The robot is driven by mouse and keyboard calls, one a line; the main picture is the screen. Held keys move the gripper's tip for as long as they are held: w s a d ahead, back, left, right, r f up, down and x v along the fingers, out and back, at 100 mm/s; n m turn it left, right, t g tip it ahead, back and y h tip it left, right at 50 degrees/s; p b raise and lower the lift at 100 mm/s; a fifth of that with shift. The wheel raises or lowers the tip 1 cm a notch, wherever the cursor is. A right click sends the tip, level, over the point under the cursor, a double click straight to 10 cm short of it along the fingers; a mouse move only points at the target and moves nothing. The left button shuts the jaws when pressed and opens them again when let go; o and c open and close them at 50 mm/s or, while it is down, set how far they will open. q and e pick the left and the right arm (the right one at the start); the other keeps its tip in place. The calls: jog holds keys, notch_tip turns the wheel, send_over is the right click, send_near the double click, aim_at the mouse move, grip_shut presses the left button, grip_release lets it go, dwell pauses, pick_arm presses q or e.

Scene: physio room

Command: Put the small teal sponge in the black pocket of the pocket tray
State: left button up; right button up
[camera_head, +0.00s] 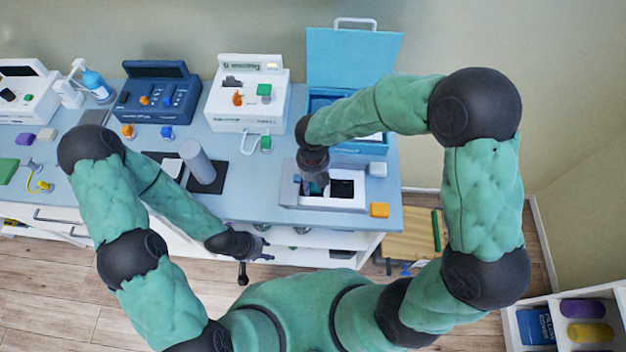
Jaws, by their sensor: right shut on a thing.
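The pocket tray (290,192) is a pale grey tray near the front right of the blue-topped bench. Its black pocket (341,188) is in the middle right, and a white part lies beside it. My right gripper (316,184) reaches down over the tray's left part, left of the black pocket. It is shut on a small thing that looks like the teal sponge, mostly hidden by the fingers. I cannot tell whether it touches the tray. My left gripper (265,249) is open and empty, just off the bench's front edge.
A grey cylinder (197,162) stands on a dark mat to the left. White and dark blue devices line the back.

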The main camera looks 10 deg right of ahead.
dwell(0.3)
jog(key=o, duration=1.6)
jog(key=shift+r, duration=0.1)
jog(key=shift+r+p, duration=3.45)
jog(key=shift+p, duration=0.3)
